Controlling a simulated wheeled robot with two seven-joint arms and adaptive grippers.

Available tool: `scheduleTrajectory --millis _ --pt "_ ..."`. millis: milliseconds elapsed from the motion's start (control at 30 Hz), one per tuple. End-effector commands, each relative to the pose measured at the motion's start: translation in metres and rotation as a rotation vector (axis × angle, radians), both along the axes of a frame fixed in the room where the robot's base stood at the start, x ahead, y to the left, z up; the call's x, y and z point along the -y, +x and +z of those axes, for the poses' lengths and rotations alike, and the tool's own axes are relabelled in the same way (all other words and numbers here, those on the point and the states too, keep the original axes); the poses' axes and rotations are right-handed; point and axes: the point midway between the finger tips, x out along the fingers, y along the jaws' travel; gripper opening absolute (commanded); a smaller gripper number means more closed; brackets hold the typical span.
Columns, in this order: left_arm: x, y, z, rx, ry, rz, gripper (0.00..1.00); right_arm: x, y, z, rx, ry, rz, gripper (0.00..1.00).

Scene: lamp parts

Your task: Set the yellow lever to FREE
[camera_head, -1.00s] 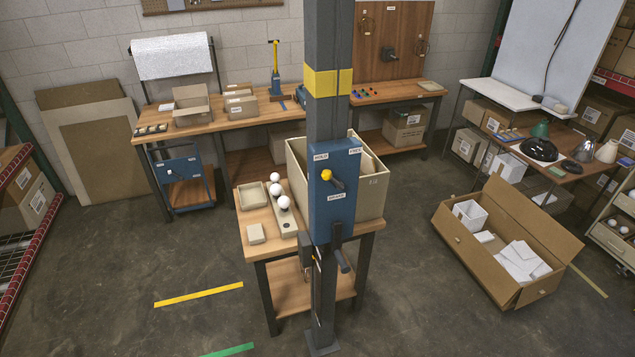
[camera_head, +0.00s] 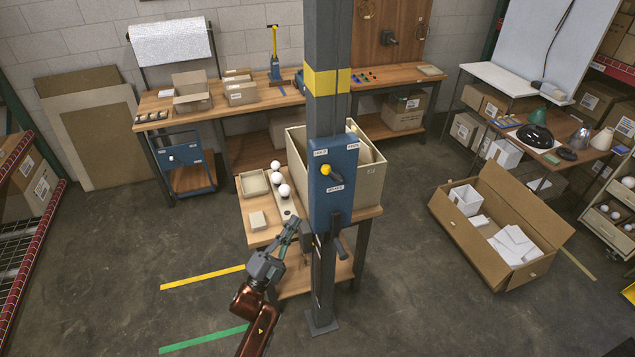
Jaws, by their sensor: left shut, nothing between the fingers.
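The yellow lever (camera_head: 326,170) is a yellow knob with a dark handle on a blue box (camera_head: 333,205) fixed to a grey post. The handle points down and to the right from the knob. White labels sit at the box's upper left, upper right and below the lever; their words are too small to read surely. My left gripper (camera_head: 295,222) is shut and empty, below and left of the blue box, in front of the small table. It is apart from the lever. My right gripper is not in view.
The grey post (camera_head: 327,130) with a yellow band stands in front of a small wooden table (camera_head: 262,239). White balls (camera_head: 284,190) and a beige bin (camera_head: 370,178) are on that table. A dark handle (camera_head: 340,245) sticks out below the blue box. An open carton (camera_head: 500,230) lies at right.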

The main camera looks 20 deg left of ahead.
Motion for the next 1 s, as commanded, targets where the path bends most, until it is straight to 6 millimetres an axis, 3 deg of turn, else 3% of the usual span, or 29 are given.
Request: scheduleTrajectory --millis 267,800,1000 --pt "0.003 0.008 0.006 -0.002 -0.001 -0.001 0.00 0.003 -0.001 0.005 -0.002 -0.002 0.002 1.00" --pt "0.036 0.087 0.064 -0.003 -0.002 0.000 0.00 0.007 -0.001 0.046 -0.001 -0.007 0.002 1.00" --pt "0.042 0.104 0.074 -0.004 -0.003 -0.001 0.00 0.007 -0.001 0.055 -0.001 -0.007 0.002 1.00"
